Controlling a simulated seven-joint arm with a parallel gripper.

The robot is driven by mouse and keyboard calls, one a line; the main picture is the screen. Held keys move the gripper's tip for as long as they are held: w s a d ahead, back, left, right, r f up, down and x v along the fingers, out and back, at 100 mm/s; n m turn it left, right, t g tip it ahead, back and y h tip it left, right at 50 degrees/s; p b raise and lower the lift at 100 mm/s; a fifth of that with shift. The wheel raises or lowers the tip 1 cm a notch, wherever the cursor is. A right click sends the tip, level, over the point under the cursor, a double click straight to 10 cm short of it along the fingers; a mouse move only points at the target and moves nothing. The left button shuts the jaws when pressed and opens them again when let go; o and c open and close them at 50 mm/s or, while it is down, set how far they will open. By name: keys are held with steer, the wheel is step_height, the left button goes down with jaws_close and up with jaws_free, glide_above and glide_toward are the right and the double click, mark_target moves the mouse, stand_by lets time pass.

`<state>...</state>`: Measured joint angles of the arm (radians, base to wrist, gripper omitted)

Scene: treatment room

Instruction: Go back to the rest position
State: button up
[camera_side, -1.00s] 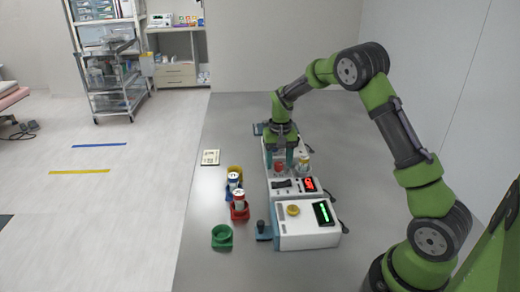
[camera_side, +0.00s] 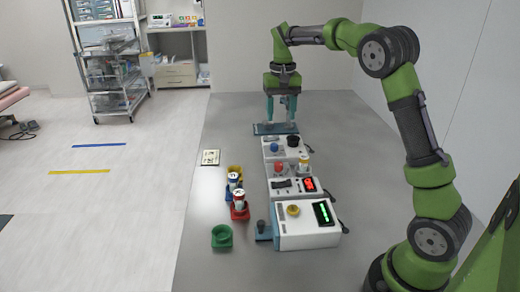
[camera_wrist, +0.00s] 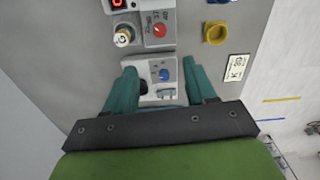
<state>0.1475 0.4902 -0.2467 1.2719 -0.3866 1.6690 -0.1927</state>
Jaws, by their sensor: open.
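My gripper (camera_side: 282,108) is open and empty, pointing down above the far end of the row of devices. In the wrist view my gripper (camera_wrist: 162,80) shows both teal fingers spread apart, with a white device (camera_wrist: 162,92) with a blue knob (camera_wrist: 164,75) seen between and below them. In the side view the blue knob (camera_side: 274,147) and a black knob (camera_side: 293,141) sit on that white device. Its teal far plate (camera_side: 275,129) lies beneath the fingers.
Nearer stand a unit with a red knob (camera_side: 279,169) and a yellow-ringed vial (camera_side: 304,164), a red-display unit (camera_side: 310,184) and a green-display unit (camera_side: 322,213). Left are yellow (camera_side: 236,170), blue, red (camera_side: 240,212) and green (camera_side: 222,236) holders and a card (camera_side: 210,157). The table's right side is clear.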

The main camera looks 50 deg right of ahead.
steer(key=s+a+r+n+t+y, duration=0.2)
steer(key=s+a+n+t, duration=0.2)
steer(key=s+a, duration=1.4)
steer(key=s+t, duration=0.3)
steer(key=s, duration=0.1)
steer(key=shift+r, duration=0.3)
